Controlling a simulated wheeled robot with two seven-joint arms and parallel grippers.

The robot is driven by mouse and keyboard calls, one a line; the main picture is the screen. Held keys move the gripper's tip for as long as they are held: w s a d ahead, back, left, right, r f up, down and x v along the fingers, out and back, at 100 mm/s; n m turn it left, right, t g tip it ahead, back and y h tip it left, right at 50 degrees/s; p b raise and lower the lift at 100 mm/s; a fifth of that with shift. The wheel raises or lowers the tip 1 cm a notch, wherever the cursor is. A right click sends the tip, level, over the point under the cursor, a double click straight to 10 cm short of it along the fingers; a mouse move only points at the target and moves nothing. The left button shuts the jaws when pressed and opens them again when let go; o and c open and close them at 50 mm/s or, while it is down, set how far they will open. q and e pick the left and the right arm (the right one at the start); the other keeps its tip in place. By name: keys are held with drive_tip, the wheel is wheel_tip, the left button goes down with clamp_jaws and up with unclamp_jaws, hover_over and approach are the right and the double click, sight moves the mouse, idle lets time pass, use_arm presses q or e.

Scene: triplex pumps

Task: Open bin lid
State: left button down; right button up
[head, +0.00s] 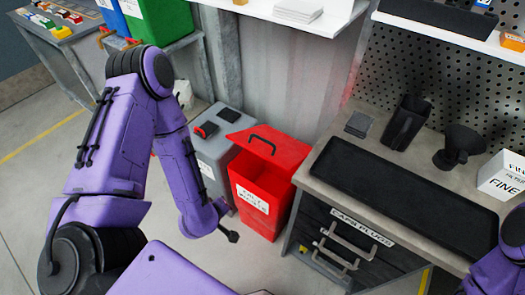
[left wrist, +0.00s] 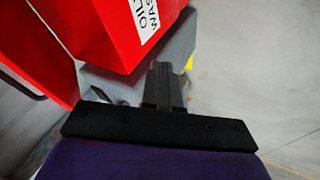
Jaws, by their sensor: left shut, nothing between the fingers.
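The red bin (head: 251,199), with a white label on its front, stands on the floor left of the workbench. Its red lid (head: 290,153), with a black bar handle (head: 262,141), looks tilted up, with a darker red gap under its front edge. The bin also shows at the top of the left wrist view (left wrist: 110,25), with part of the lid at the left edge (left wrist: 25,50). My left gripper (head: 233,236) is shut and empty, low at the bin's front left, apart from the handle. Its fingers also show in the left wrist view (left wrist: 163,72). My right gripper is out of view.
A grey bin (head: 213,150) stands close left of the red bin. The workbench (head: 333,163) with drawers and bar handles (head: 350,245) is close on the right. A grey wall panel (head: 290,75) stands behind. Floor in front is clear.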

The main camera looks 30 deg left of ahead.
use_arm(q)
drive_tip(key=w+r+n+t+h, duration=0.2)
drive_tip(key=w+r+n+t, duration=0.4)
drive_tip(key=w+n, duration=0.4)
drive_tip(key=n+t+h, duration=0.1)
drive_tip(key=n+t, duration=0.1)
drive_tip(key=n, duration=0.9)
approach(262, 154)
drive_tip(key=x, duration=0.3)
drive_tip(key=r+x, duration=0.1)
drive_tip(key=x, duration=0.5)
drive_tip(key=shift+w+r+b, duration=0.25)
drive_tip(key=shift+w+b, duration=0.05)
drive_tip(key=shift+w, duration=0.1)
drive_tip(key=shift+d+r, duration=0.1)
drive_tip(key=shift+r, duration=0.1)
